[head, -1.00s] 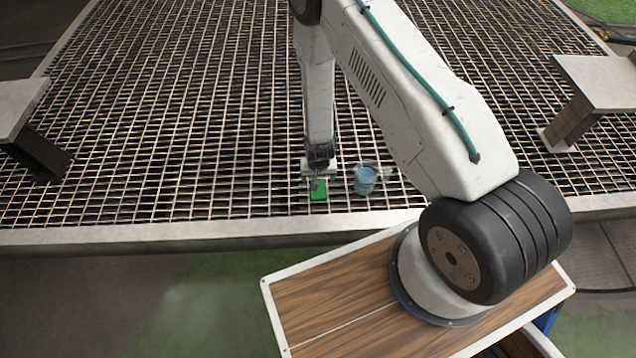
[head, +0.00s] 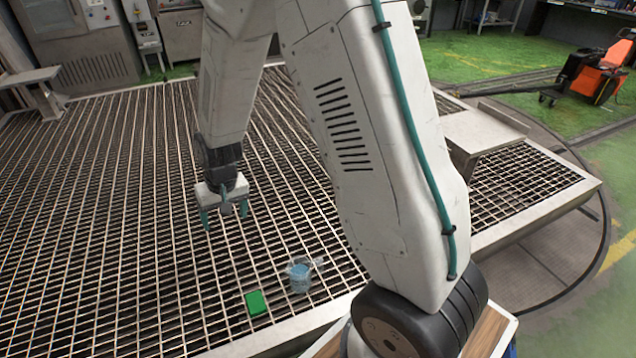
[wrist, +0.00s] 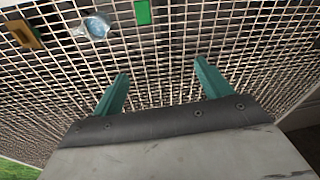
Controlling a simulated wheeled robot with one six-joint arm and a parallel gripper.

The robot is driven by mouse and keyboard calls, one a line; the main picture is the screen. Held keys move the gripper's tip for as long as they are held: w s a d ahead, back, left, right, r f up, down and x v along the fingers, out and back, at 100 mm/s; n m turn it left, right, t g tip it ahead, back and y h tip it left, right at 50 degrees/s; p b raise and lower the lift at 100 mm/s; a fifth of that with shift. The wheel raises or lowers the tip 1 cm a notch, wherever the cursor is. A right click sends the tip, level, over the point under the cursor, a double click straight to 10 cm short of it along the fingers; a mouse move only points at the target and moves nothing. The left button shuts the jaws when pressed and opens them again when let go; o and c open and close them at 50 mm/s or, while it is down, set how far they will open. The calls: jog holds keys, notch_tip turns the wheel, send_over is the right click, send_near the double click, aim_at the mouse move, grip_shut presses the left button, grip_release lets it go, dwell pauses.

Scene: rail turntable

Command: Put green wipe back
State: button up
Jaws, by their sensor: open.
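The green wipe (head: 256,302) is a small flat green block lying on the metal grating near its front edge. It also shows at the top of the wrist view (wrist: 142,12). My gripper (head: 224,212) is raised above the grating, behind and a little left of the wipe in the head view. Its two teal fingers are apart with nothing between them, as the wrist view (wrist: 160,72) also shows. The gripper does not touch the wipe.
A clear container with blue contents (head: 299,276) stands right beside the wipe. A brown and yellow block (wrist: 24,34) lies on the grating at the wrist view's upper left. A grey raised platform (head: 484,131) stands to the right. The grating (head: 110,230) on the left is clear.

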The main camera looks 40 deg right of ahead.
jog(key=s+d+r+n, duration=0.1)
jog(key=s+r, duration=0.5)
jog(key=r, duration=0.3)
jog(key=s+d+r, duration=0.1)
jog(key=s+r, duration=0.5)
jog(key=r, duration=0.3)
jog(key=s+d+r, duration=0.1)
jog(key=s+r, duration=0.2)
jog(key=s, duration=0.5)
jog(key=s+d+r+n, duration=0.1)
jog(key=s+r, duration=0.3)
jog(key=s, duration=0.5)
jog(key=shift+d+h, duration=0.25)
jog(key=shift+h, duration=0.15)
jog(key=shift+r, duration=0.1)
